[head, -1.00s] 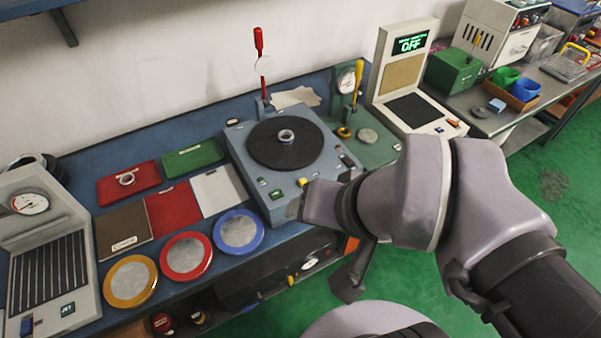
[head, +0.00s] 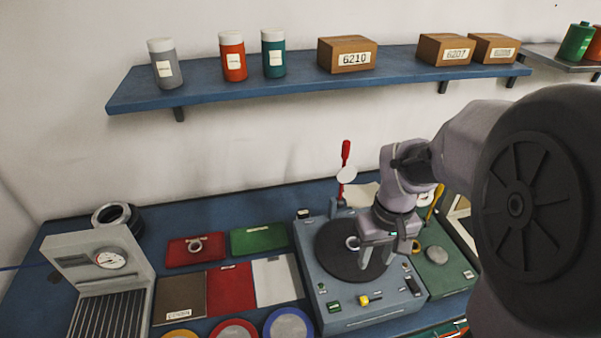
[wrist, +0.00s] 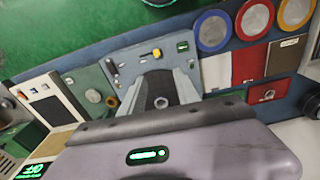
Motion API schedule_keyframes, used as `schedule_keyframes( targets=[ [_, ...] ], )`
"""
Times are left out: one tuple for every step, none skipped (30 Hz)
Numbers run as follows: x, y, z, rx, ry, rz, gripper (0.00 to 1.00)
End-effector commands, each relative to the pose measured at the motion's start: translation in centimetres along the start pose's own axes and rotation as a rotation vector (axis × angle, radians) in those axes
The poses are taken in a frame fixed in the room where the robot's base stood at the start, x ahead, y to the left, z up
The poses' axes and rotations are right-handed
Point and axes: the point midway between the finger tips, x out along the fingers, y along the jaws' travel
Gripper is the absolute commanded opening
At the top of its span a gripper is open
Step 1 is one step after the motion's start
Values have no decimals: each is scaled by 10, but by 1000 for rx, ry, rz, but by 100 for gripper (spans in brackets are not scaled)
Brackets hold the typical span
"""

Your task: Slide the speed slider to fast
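A blue-grey machine (head: 345,318) with a dark round disc (head: 335,245) stands on the bench, a metal ring (head: 352,243) at the disc's middle. A small yellow knob (head: 365,299) sits on the machine's front panel and also shows in the wrist view (wrist: 154,54). A black control (head: 411,284) lies at its right side. I cannot read which control is the speed slider. My gripper (head: 376,262) points down above the disc's right part, behind the yellow knob. Its two fingers look apart, with nothing seen between them, and it appears clear of the controls.
A red-handled lever (head: 345,160) stands behind the machine and a green plate (head: 450,280) with a yellow-handled tool is at its right. Coloured mats, including a white one (head: 278,282), lie left. A blue shelf (head: 200,92) with bottles and boxes hangs above.

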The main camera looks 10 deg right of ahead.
Motion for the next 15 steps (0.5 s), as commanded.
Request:
schedule_keyframes(
  targets=[
    [4, 8, -2, -17, -29, -1, 38],
    [8, 12, -3, -27, -39, 0, 38],
    [12, 14, -4, -38, -48, 0, 38],
    [14, 15, -4, -42, -51, 0, 38],
    [15, 16, -4, -44, -52, 0, 38],
    [17, 15, -4, -44, -52, 1, 38],
    [19, 15, -3, -44, -52, 0, 38],
    [23, 15, -3, -44, -52, 0, 38],
    [29, 15, -3, -44, -52, 0, 38],
    [36, 15, -2, -43, -53, -1, 38],
    [44, 15, -2, -43, -53, -1, 38],
    [56, 14, -1, -43, -54, -1, 38],
    [66, 14, 0, -43, -55, -1, 38],
    [76, 14, 0, -43, -55, -1, 38],
    [88, 14, 1, -43, -54, -1, 38]
  ],
)
